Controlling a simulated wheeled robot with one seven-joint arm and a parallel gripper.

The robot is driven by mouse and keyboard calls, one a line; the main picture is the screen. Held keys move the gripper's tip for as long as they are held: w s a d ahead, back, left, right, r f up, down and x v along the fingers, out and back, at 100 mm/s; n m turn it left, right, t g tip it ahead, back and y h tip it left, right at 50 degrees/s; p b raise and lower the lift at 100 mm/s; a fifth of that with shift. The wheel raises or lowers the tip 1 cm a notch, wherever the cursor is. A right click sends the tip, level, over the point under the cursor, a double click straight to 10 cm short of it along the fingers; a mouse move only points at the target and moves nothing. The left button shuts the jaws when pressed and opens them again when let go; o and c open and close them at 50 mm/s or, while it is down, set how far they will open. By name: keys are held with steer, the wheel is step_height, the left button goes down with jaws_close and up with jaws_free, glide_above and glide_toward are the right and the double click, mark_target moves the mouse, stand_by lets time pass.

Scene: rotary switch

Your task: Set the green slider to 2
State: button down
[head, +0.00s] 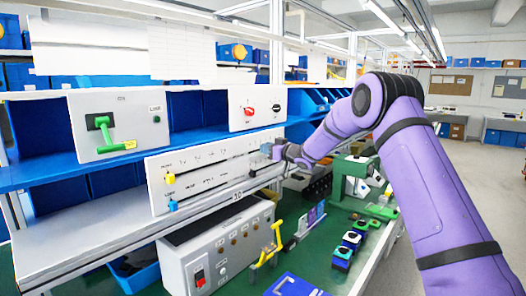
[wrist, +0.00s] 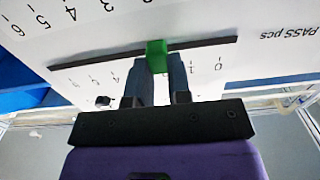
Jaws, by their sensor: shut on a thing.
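The green slider (wrist: 157,56) sits in a dark slot (wrist: 205,46) on a white panel in the wrist view, which shows the panel upside down. My gripper (wrist: 159,68) is shut on it, one finger on each side. The 0 (wrist: 220,65) and 1 marks show to the right of the fingers, and higher marks show to the left. The slider is past 1, toward the higher marks; the mark level with it is hidden by my fingers. In the head view my gripper (head: 270,158) is at the right end of the white panel (head: 205,178), and the slider cannot be made out.
A yellow knob (head: 169,178) and a blue knob (head: 173,205) are at the panel's left end. Above are boxes with a green lever (head: 107,135) and a red switch (head: 249,111). A grey control box (head: 215,255) and several tools stand below.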

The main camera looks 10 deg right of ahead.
steer(key=c, duration=1)
jaws_free()
steer(key=shift+c, duration=0.2)
steer(key=shift+s, duration=0.1)
steer(key=v, duration=1)
steer(key=shift+s+d, duration=0.2)
steer(key=shift+s, duration=0.05)
